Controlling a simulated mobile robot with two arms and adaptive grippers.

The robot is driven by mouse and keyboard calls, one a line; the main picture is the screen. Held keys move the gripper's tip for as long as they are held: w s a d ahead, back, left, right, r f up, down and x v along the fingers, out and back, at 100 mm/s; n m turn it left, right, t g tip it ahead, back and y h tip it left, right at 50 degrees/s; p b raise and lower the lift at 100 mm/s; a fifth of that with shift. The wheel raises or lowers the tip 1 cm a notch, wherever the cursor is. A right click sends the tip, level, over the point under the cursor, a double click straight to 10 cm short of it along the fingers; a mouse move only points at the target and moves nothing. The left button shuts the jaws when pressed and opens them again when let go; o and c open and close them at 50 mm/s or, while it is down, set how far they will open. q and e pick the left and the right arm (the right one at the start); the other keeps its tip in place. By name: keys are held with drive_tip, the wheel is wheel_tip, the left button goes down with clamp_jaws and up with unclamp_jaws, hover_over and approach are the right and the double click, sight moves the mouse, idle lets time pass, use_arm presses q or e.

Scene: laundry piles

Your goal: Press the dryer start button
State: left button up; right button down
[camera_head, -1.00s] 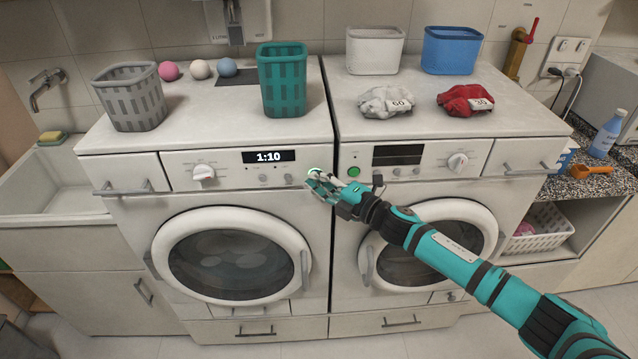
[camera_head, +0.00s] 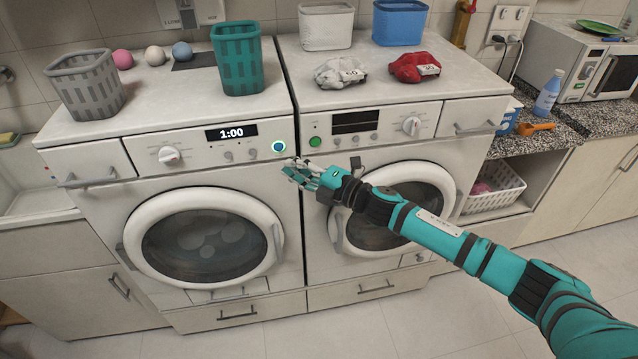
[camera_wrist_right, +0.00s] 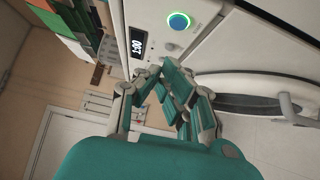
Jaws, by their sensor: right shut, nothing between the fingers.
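The left machine (camera_head: 95,150) has a lit display (camera_head: 231,133) reading 1:00 and a round blue button (camera_head: 278,146) with a glowing ring at the right end of its panel. The wrist view also shows the blue button (camera_wrist_right: 179,21) and the display (camera_wrist_right: 138,43). The right machine (camera_head: 384,150) has a green button (camera_head: 315,141) and a dark display (camera_head: 355,121). No label tells me which is the dryer. My right gripper (camera_head: 291,171) is shut and empty, just below and right of the blue button, apart from it. My left gripper is out of view.
A grey basket (camera_head: 85,84), a teal basket (camera_head: 237,58) and three balls stand on the left machine. White and blue bins and two tagged cloth bundles, grey (camera_head: 340,72) and red (camera_head: 414,67), sit on the right machine. Round doors lie below the panels.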

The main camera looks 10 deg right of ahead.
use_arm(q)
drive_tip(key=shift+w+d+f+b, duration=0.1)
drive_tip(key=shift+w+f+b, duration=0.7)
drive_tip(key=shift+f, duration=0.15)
use_arm(e)
drive_tip(key=v, duration=0.6)
drive_tip(key=shift+w+d+f, duration=0.15)
drive_tip(key=shift+d+f, duration=0.1)
drive_tip(key=shift+d, duration=0.05)
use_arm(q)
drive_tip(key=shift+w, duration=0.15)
